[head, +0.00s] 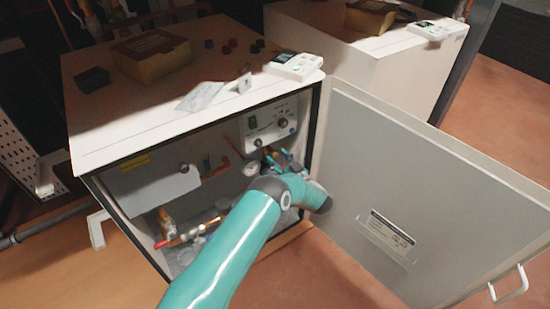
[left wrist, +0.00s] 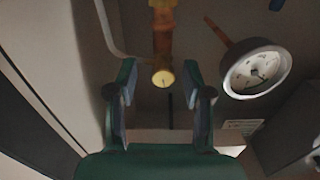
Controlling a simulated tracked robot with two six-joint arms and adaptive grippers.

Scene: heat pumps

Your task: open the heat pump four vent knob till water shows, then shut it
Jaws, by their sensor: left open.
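The heat pump (head: 100,137) is an open white cabinet. My left arm reaches into it, and my left gripper (head: 277,158) is inside near the right side, partly hidden by my own wrist. In the left wrist view, my left gripper (left wrist: 160,85) is open and empty. A brass, round-ended piece (left wrist: 163,78) on a copper-coloured stem lies between and just beyond its fingertips; it looks like the vent knob, but I cannot tell for sure. No contact shows, and no water is visible. My right gripper is not in view.
A round gauge (left wrist: 258,72) sits right of the fingers. The open door (head: 430,195) stands right of my arm. Inside are a control panel (head: 272,122) and a red-handled valve (head: 162,244). A cardboard box (head: 152,56) and a white handheld device (head: 294,66) lie on top.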

